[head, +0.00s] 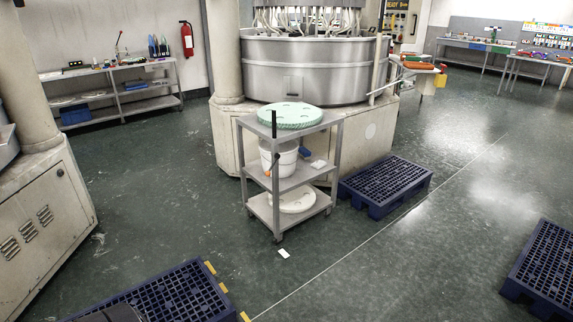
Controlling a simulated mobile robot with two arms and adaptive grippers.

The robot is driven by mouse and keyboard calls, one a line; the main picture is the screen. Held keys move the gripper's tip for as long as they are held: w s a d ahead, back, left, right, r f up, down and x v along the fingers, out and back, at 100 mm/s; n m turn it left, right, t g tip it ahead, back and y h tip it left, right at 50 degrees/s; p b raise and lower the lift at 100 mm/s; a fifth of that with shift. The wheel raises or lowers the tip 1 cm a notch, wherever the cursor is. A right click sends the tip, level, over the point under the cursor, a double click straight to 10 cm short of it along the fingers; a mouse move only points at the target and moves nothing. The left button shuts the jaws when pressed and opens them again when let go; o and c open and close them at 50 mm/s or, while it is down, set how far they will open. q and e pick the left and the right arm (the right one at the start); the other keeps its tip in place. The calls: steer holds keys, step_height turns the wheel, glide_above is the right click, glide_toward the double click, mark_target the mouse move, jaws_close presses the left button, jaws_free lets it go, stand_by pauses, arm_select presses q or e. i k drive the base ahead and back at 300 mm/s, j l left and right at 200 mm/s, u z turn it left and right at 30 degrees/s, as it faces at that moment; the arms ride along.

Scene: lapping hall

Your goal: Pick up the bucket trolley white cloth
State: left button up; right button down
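A grey three-shelf trolley (337,150) stands in the middle of the head view, in front of a large steel machine. A white bucket (279,160) stands on its middle shelf. A small flat white piece (318,164), which looks like a folded cloth, lies on the same shelf to the right of the bucket. Another small flat white piece (284,253) lies on the floor in front of the trolley; I cannot tell if it is cloth or paper. Neither of my grippers is in view.
A green round plate (290,116) lies on the trolley's top shelf and a white disc (296,199) on its bottom shelf. Blue pallets lie right of the trolley (385,184), at bottom left (180,295) and at right (545,270). Open floor (370,270) lies between.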

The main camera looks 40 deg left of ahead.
mark_target(318, 165)
steer(key=u, duration=1.2)
steer(key=i+l+z, duration=0.1)
steer(key=i+z, duration=0.35)
steer(key=i, duration=0.75)
steer(key=i+u, duration=0.2)
steer(key=i, duration=0.3)
steer(key=i+l+u, duration=0.15)
steer(key=i, duration=0.3)
steer(key=i+l+u, duration=0.2)
steer(key=i, duration=0.3)
steer(key=i+l+u, duration=0.2)
steer(key=i, duration=0.25)
steer(key=l, duration=0.05)
